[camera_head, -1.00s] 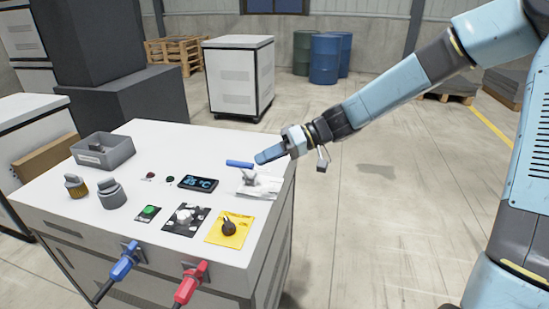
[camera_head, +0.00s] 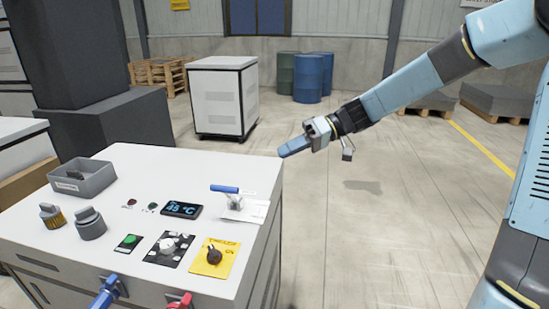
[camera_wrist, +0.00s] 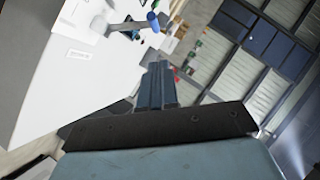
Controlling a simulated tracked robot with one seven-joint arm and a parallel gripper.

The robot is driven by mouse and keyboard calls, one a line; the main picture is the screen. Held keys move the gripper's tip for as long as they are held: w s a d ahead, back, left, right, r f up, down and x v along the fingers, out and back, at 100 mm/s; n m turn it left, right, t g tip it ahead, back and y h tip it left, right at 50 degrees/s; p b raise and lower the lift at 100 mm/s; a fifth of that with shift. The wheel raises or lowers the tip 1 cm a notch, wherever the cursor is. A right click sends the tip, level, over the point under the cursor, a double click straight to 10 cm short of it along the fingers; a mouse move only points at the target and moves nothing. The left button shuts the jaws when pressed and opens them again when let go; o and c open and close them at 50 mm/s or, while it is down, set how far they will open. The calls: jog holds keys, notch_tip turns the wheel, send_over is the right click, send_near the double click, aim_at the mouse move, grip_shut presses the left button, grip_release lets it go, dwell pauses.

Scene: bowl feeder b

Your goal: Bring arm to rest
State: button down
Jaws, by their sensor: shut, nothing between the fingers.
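My gripper (camera_head: 294,147) is shut and empty. In the head view it hangs in the air by the far right corner of the white cabinet top (camera_head: 150,165), pointing left and slightly down. In the wrist view its closed fingers (camera_wrist: 157,88) point up the picture. A valve with a blue lever handle (camera_head: 224,189) stands on the cabinet to the left of my gripper, apart from it. The lever also shows at the top of the wrist view (camera_wrist: 152,20).
The cabinet top also carries a grey bin (camera_head: 82,180), a display reading about 48 °C (camera_head: 182,210), a green button (camera_head: 128,243), a black knob on a yellow plate (camera_head: 214,257) and two connectors on its left. A wheeled cabinet (camera_head: 222,95) and drums (camera_head: 308,78) stand behind. Floor to the right is clear.

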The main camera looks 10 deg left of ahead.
jog(key=shift+w+d+r, duration=0.15)
jog(key=shift+d+r, duration=0.05)
jog(key=shift+d, duration=0.2)
jog(key=s+d+f+m+t+h, duration=0.3)
jog(key=s+d+m+h, duration=0.1)
jog(key=s+d+h, duration=0.35)
jog(key=s+d+r+m+t+h, duration=0.2)
jog(key=s+d, duration=0.4)
jog(key=d, duration=0.3)
jog(key=s+d+r+m+t+h, duration=0.3)
jog(key=s+d+r+m+t, duration=0.2)
jog(key=d, duration=0.4)
jog(key=shift+s+d+r+m+t, duration=0.35)
jog(key=shift+s+r, duration=0.25)
jog(key=shift+s, duration=0.45)
